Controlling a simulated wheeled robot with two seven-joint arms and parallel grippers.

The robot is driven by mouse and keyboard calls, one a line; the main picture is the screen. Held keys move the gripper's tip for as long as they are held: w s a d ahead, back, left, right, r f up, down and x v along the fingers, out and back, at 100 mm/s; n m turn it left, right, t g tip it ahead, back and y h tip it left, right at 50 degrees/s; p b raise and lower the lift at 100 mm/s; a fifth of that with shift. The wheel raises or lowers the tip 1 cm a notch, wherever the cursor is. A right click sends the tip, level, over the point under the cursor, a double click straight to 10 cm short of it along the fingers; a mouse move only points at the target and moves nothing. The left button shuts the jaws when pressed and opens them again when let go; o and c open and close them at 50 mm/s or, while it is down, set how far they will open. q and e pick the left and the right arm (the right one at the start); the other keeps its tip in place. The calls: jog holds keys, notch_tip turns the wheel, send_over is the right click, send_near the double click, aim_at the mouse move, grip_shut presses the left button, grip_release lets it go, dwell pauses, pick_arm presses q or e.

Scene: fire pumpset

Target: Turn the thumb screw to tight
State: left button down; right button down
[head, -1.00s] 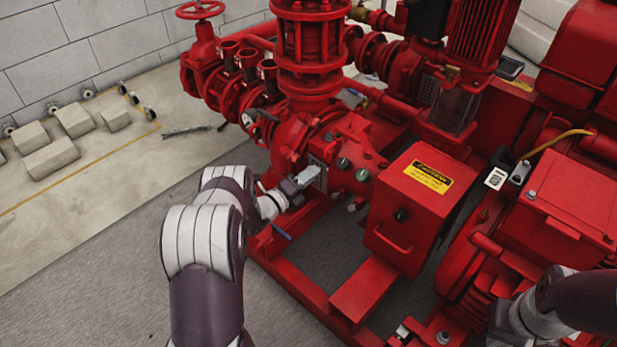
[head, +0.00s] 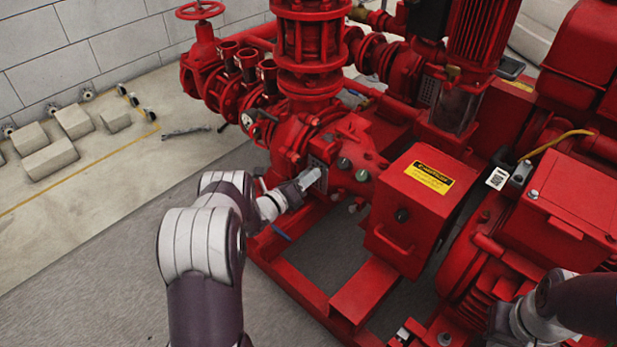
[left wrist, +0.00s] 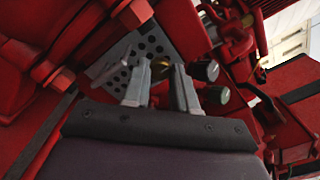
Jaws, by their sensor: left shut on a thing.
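My left gripper (head: 310,178) reaches the front of the red pump casing, beside a perforated grey plate (left wrist: 147,50). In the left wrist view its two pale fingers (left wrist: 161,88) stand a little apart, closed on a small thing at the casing. That is likely the thumb screw, but the fingers mostly hide it.
Dark round knobs (left wrist: 206,70) sit just right of the left fingers. A red box with a yellow caution label (head: 430,177) stands to the right. The red base frame (head: 300,275) runs below. Pale blocks (head: 50,158) lie on the floor at left.

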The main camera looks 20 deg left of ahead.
pick_arm(q)
jog(key=c, duration=1.2)
grip_release()
jog(key=p+v, duration=0.5)
jog(key=v, duration=0.7)
jog(key=shift+s+a, duration=0.15)
jog(key=shift+s, duration=0.2)
